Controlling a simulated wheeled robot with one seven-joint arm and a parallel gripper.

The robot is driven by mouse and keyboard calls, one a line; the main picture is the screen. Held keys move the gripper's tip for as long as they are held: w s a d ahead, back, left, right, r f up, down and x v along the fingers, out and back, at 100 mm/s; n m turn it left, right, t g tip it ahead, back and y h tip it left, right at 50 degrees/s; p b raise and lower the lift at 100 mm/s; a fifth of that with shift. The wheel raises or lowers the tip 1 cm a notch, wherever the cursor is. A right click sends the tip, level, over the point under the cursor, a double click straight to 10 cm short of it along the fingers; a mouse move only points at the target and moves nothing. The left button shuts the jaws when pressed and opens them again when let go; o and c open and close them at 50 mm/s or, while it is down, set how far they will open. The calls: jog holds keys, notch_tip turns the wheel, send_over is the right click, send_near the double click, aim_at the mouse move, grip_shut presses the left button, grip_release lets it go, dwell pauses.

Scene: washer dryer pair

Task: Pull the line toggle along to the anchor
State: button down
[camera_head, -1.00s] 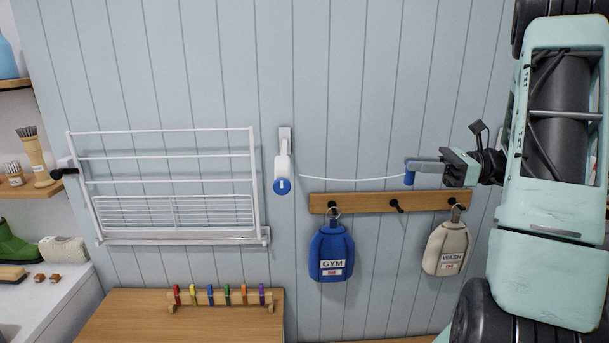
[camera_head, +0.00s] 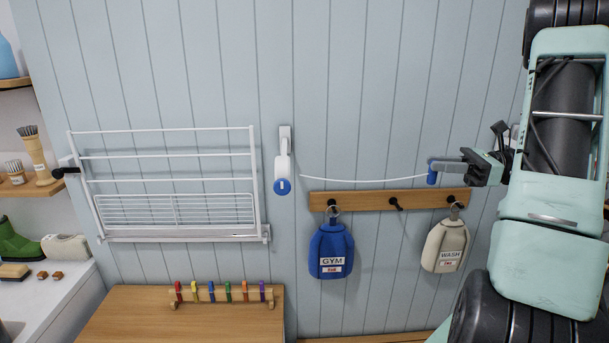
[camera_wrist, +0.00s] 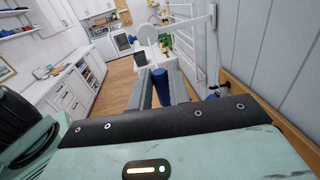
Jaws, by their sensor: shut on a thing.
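The line toggle is a small blue cylinder (camera_head: 432,175) on the end of a white line (camera_head: 365,181). The line runs from a white reel with a blue disc (camera_head: 282,173) on the wall and sags slightly. My gripper (camera_head: 436,168) is shut on the toggle, above the right part of the wooden hook rail. In the wrist view the blue toggle (camera_wrist: 161,82) stands between my fingers. The anchor cannot be made out; my arm covers the wall at the right.
A wooden hook rail (camera_head: 364,199) below the line holds a blue GYM bag (camera_head: 331,252) and a cream WASH bag (camera_head: 444,247). A white drying rack (camera_head: 175,185) is on the wall at left. Clothes pegs (camera_head: 227,293) sit on a wooden top.

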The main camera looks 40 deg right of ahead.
jog(key=p+v, duration=0.1)
jog(key=v, duration=0.2)
jog(key=shift+d, duration=0.35)
jog(key=shift+w+d+p+v, duration=0.15)
jog(key=shift+p+v, duration=0.6)
jog(key=shift+v, duration=0.35)
jog(key=shift+w+d+p+v, duration=0.15)
jog(key=shift+p+v, duration=0.6)
jog(key=shift+v, duration=0.4)
